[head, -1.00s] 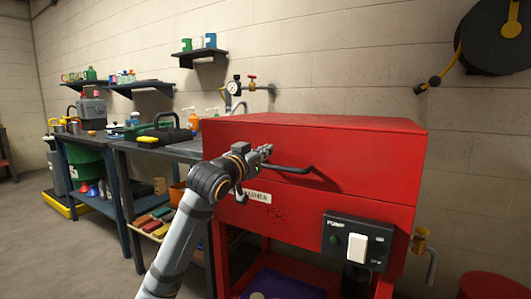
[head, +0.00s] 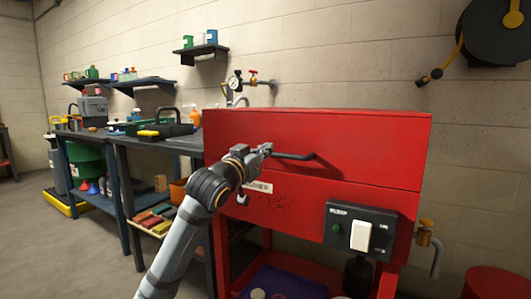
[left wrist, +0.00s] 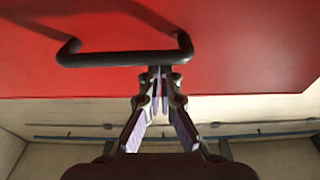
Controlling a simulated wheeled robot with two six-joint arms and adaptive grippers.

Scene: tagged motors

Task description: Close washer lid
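The red washer (head: 290,205) stands at centre right in the head view. Its lid (head: 370,150) sits down on the body, with a thin seam and no clear gap showing. The dark bar handle (head: 293,156) sticks out from the lid's front; it also spans the left wrist view (left wrist: 110,58). My left gripper (head: 266,150) is at the handle. In the left wrist view its fingertips (left wrist: 160,72) are close together at the bar's edge, with nothing seen between them. Whether they touch the bar is unclear. My right gripper is out of view.
A pump switch panel (head: 360,232) and a brass valve (head: 426,228) are on the washer's front and right side. A workbench (head: 165,143) with tools stands at the left. A hose reel (head: 495,30) hangs at upper right.

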